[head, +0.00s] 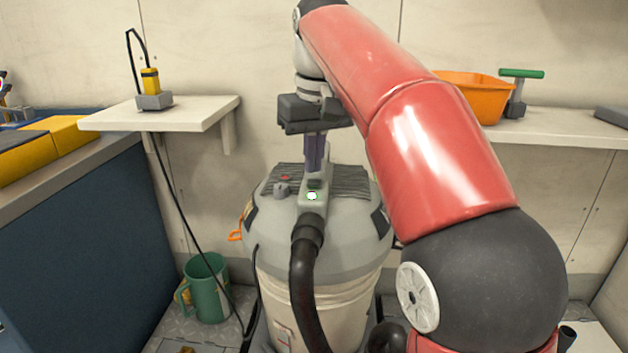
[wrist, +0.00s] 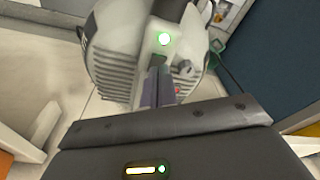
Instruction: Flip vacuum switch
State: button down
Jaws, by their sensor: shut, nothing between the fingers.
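The vacuum (head: 345,253) stands upright on the floor, with a grey lid, a pale drum and a black hose at its front. A green light (head: 312,196) glows on the raised housing of its lid; it also glows in the wrist view (wrist: 164,39). A small grey knob (head: 281,189) with a red spot sits left of the housing. My gripper (head: 316,170) points down, shut and empty, its tips at the top of the housing. In the wrist view the shut fingers (wrist: 160,72) end just below the light. I cannot tell whether they touch, and the switch is not clearly visible there.
A small shelf (head: 195,112) holds a yellow-and-grey device (head: 152,90) with a hanging cable. A green jug (head: 206,288) stands on the floor left of the vacuum. An orange bin (head: 478,97) sits on the right shelf (head: 560,128). A blue bench side (head: 85,240) bounds the left.

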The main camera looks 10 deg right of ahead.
aim_at(315, 184)
jog(key=shift+f+b, duration=0.9)
jog(key=shift+f, duration=0.4)
dwell(0.8)
jog(key=shift+r, duration=0.15)
notch_tip(315, 184, up, 5)
jog(key=p, duration=0.5)
jog(key=shift+f, duration=0.2)
jog(key=shift+r, duration=1.1)
jog(key=shift+d, duration=0.1)
